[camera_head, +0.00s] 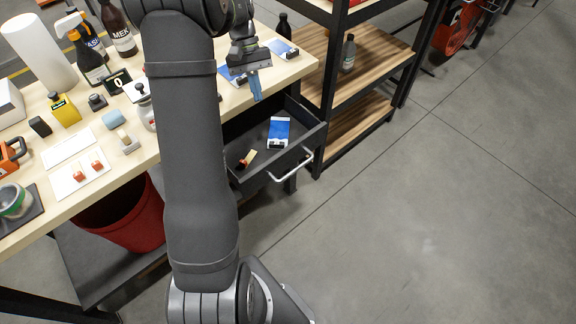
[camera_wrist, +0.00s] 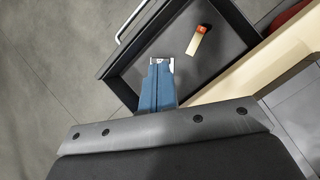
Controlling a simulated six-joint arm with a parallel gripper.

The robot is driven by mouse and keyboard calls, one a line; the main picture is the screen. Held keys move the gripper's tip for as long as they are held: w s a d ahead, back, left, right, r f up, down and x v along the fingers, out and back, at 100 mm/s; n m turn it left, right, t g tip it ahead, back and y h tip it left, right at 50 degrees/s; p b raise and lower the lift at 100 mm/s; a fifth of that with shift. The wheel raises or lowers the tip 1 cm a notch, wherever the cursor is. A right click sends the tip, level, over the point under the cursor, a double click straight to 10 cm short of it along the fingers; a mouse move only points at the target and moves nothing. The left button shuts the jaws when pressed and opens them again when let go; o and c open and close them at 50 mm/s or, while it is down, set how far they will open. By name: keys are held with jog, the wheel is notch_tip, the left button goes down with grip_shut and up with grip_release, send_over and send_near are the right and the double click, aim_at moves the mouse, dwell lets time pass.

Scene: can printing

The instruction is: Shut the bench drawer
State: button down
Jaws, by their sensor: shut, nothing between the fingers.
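The bench drawer (camera_head: 235,150) is dark grey and stands open below the right end of the bench top. Its pale bar handle (camera_head: 291,167) is on the front panel. In the drawer lie a blue and white item (camera_head: 279,130) and a small wooden-handled tool with a red end (camera_head: 247,159). My gripper (camera_head: 256,92), with blue fingers, is shut and empty above the drawer, near the bench edge. The wrist view shows the fingers (camera_wrist: 158,72) over the drawer, apart from the handle (camera_wrist: 130,22), with the tool (camera_wrist: 197,40) beside them. The fingers hide part of the drawer there.
The wooden bench top (camera_head: 50,105) carries bottles, a paper roll (camera_head: 38,50) and small tools. A shelf rack (camera_head: 345,80) stands right of the drawer. A red bin (camera_head: 122,218) is under the bench. The floor (camera_head: 430,200) in front of the drawer is clear.

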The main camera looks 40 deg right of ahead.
aim_at(254, 146)
jog(key=s+a+f+m+t+y, duration=0.35)
jog(key=s+f+y, duration=0.3)
jog(key=s, duration=0.35)
jog(key=s+a+f+m+t+y, duration=0.2)
jog(key=s+a+f+m+y, duration=0.25)
jog(key=s+f, duration=0.45)
jog(key=s+d+f+m+t+h, duration=0.35)
jog(key=s+m+t+h, duration=0.3)
jog(key=m+t, duration=0.4)
jog(key=s+d+f+m+t+h, duration=0.2)
jog(key=s+f+m+t+h, duration=0.3)
jog(key=s+m+t, duration=0.45)
jog(key=w+r+m+h, duration=0.1)
jog(key=w+r, duration=0.3)
jog(key=w, duration=1.1)
jog(key=shift+m, duration=0.4)
jog(key=w, duration=2)
jog(key=shift+w+a, duration=0.1)
jog(key=shift+w+r, duration=0.1)
jog(key=shift+w, duration=0.5)
